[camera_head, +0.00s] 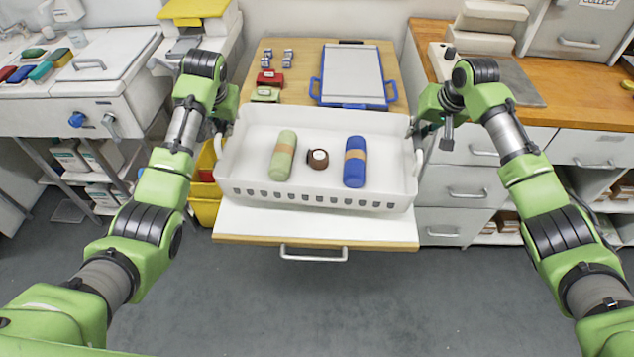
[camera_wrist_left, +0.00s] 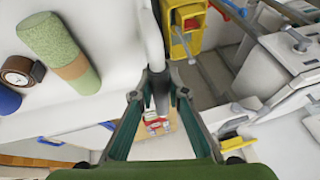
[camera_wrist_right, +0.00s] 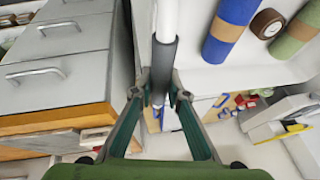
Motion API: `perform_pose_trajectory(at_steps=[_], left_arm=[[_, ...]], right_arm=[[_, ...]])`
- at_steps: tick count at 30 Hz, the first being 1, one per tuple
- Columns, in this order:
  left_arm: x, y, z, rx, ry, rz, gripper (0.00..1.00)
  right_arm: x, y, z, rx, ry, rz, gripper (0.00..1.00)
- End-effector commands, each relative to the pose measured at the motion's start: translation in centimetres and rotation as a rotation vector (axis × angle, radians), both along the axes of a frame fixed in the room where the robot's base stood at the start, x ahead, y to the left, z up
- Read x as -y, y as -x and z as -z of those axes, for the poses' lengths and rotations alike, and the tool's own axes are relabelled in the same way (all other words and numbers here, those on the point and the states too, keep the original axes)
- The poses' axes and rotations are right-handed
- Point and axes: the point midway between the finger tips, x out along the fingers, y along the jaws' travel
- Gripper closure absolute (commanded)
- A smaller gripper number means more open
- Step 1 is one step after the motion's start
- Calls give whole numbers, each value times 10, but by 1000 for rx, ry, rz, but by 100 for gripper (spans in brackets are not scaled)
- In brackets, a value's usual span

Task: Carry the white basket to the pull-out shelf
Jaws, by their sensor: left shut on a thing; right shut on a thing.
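The white basket (camera_head: 318,196) is level over the white pull-out shelf (camera_head: 315,223); I cannot tell whether it rests on it or hangs just above. A green roll (camera_head: 283,155), a brown ring-shaped item (camera_head: 318,160) and a blue roll (camera_head: 354,162) lie inside. My left gripper (camera_head: 219,132) is shut on the basket's left handle; the left wrist view shows the fingers on its dark grip (camera_wrist_left: 160,92). My right gripper (camera_head: 421,130) is shut on the right handle, whose dark grip shows in the right wrist view (camera_wrist_right: 163,70).
Behind the basket, a wooden top holds a blue-framed board (camera_head: 352,75), a red item (camera_head: 270,78) and small metallic pieces (camera_head: 288,54). A yellow bin (camera_head: 205,190) stands left of the shelf. Grey drawers (camera_head: 455,187) stand right. The floor in front is clear.

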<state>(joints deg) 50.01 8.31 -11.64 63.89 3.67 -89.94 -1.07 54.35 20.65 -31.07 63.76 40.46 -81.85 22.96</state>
Motion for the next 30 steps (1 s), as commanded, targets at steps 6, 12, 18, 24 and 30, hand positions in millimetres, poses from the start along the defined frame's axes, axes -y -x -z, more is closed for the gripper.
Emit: perform_pose_trajectory(at_steps=[6, 12, 18, 24, 30], left_arm=[[-1, -1, 6, 4, -2, -1, 100], [-1, -1, 5, 4, -2, -1, 100], [-1, -1, 7, 4, -2, -1, 100], [-2, -1, 14, 5, -2, -2, 100], [-2, -1, 24, 5, -2, -2, 100]], right_arm=[[1, -1, 6, 5, 1, 2, 100], [1, -1, 5, 5, 1, 2, 100], [1, -1, 8, 5, 1, 2, 100], [1, -1, 14, 5, 1, 2, 100], [1, -1, 24, 5, 1, 2, 100]])
